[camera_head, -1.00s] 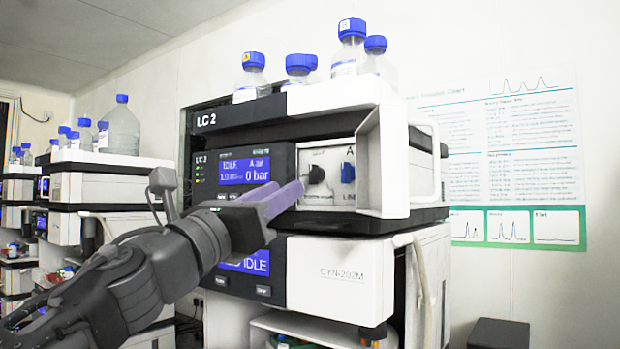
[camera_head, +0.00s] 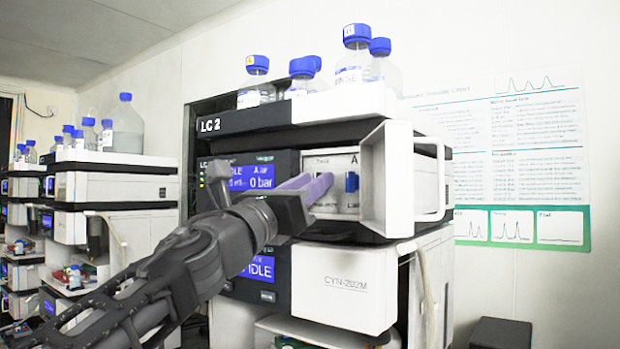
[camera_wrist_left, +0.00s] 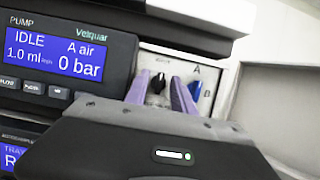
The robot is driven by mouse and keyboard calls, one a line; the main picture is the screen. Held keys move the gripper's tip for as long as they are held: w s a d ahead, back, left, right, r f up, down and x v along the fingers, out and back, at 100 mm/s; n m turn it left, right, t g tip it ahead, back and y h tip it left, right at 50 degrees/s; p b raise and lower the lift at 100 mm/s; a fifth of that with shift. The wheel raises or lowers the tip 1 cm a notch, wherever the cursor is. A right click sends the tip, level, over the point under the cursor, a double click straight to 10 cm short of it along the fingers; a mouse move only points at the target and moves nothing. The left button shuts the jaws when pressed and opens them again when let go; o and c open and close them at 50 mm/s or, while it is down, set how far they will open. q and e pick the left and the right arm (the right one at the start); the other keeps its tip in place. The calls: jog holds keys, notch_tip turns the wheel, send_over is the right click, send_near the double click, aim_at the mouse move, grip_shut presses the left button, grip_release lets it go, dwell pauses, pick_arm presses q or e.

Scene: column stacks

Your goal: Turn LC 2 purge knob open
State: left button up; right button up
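The LC 2 unit (camera_head: 255,117) stands in the middle of the head view. Its open bay has a white valve panel (camera_head: 345,205) with a small black knob and a blue knob (camera_head: 351,182). My left gripper (camera_head: 318,183) reaches into the bay from the left and hides the black knob in the head view. In the left wrist view the black knob (camera_wrist_left: 158,83) shows between the two purple fingers of the left gripper (camera_wrist_left: 160,77), with a gap on each side. The fingers are apart; I cannot tell whether their tips reach the knob's depth. My right gripper is out of view.
The display (camera_wrist_left: 60,50) beside the panel reads IDLE and 0 bar. A white open door (camera_head: 388,180) bounds the bay on the right. Several blue-capped bottles (camera_head: 353,62) stand on top. The lower module (camera_head: 345,285) lies below the bay.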

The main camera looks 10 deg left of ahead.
pick_arm(q)
jog(key=shift+c, duration=0.4)
grip_shut()
jog(key=shift+n+y, duration=0.4)
jog(key=shift+n, duration=0.4)
jog(key=n+y, duration=0.1)
jog(key=n, duration=0.1)
jog(key=n+y+p, duration=0.1)
jog(key=n, duration=0.1)
jog(key=shift+d+r+n+t+y+p, duration=0.1)
jog(key=shift+n+t+y+p, duration=0.2)
jog(key=n+y, duration=0.1)
jog(key=n, duration=0.2)
jog(key=n+y+p, duration=0.1)
jog(key=n+y, duration=0.1)
jog(key=n, duration=0.2)
jog(key=n+g+p, duration=0.1)
jog(key=n, duration=0.1)
jog(key=n+y+p, duration=0.1)
jog(key=n, duration=0.1)
jog(key=shift+s+r+n+g+y, duration=0.1)
jog(key=shift+r+n+g+y, duration=0.05)
jog(key=shift+n+g+y, duration=0.2)
jog(key=n+g+p, duration=0.1)
jog(key=n, duration=0.1)
jog(key=n+p, duration=0.1)
jog(key=n, duration=0.1)
jog(key=shift+g+y, duration=0.35)
